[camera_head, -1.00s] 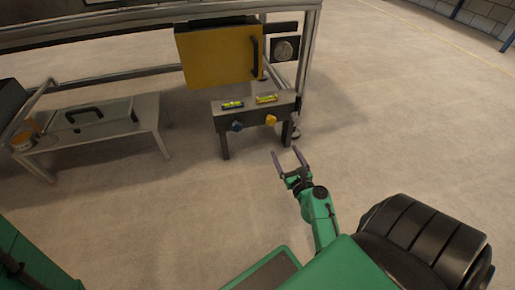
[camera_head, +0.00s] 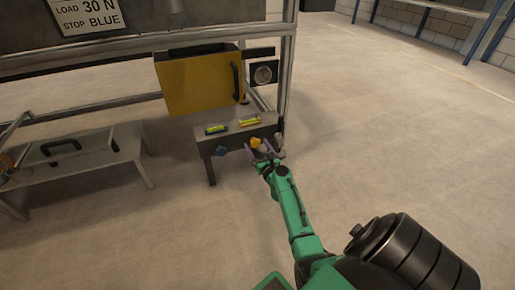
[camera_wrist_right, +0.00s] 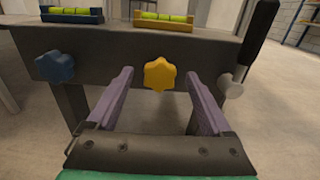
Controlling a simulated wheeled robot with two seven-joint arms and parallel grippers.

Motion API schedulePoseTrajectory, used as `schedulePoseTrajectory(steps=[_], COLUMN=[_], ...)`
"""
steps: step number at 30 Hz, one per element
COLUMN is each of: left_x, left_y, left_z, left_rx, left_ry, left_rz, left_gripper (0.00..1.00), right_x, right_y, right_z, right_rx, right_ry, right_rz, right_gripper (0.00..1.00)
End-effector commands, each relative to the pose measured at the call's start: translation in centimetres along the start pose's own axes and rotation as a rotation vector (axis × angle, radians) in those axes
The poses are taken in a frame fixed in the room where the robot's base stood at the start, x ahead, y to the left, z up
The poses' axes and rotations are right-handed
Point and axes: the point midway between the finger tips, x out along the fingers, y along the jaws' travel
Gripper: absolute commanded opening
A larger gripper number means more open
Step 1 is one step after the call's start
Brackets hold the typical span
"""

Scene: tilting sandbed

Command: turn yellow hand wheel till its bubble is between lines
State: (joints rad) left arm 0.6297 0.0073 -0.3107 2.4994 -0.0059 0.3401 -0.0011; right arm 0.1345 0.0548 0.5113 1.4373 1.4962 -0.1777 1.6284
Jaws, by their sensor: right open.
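The yellow hand wheel (camera_head: 255,142) is a lobed knob on the front of a small grey stand (camera_head: 208,150). It also shows in the right wrist view (camera_wrist_right: 159,74), ahead of and between my right gripper's fingers. My right gripper (camera_head: 262,148) is open, its purple fingers (camera_wrist_right: 160,95) on either side of the wheel's line, not closed on it. A yellow-framed level (camera_wrist_right: 164,21) sits on the stand above the yellow wheel; its vial is yellow-green, and the bubble is too small to tell against the lines. My left gripper is not in view.
A blue hand wheel (camera_wrist_right: 54,66) and a blue-framed level (camera_wrist_right: 72,15) are to the left on the same stand. A black-handled lever (camera_wrist_right: 248,50) stands at the right. A yellow panel (camera_head: 198,82) is behind the stand. The floor at right is clear.

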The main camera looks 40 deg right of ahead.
Motion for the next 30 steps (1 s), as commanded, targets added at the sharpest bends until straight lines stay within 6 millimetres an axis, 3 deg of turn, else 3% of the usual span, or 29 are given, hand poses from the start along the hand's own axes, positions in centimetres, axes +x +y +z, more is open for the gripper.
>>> schedulePoseTrajectory(steps=[2,3,9,20,30], left_x=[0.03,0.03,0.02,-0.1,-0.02], left_y=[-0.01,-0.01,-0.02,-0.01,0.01], left_z=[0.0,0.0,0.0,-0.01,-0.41], left_rx=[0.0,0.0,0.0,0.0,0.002], left_ry=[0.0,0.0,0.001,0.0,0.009], left_rz=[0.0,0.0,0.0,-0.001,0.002], left_gripper=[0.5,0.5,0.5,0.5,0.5], right_x=[-0.03,-0.04,-0.07,-0.1,-0.12], right_y=[0.01,0.01,0.02,0.02,0.03], right_z=[0.0,0.0,-0.02,-0.1,-0.17], right_rx=[0.0,0.0,0.0,-0.044,-0.26], right_ry=[0.0,0.0,0.001,0.001,0.001], right_rz=[0.0,0.0,0.0,0.001,0.002], right_gripper=[0.84,0.77,0.0,0.0,0.0])
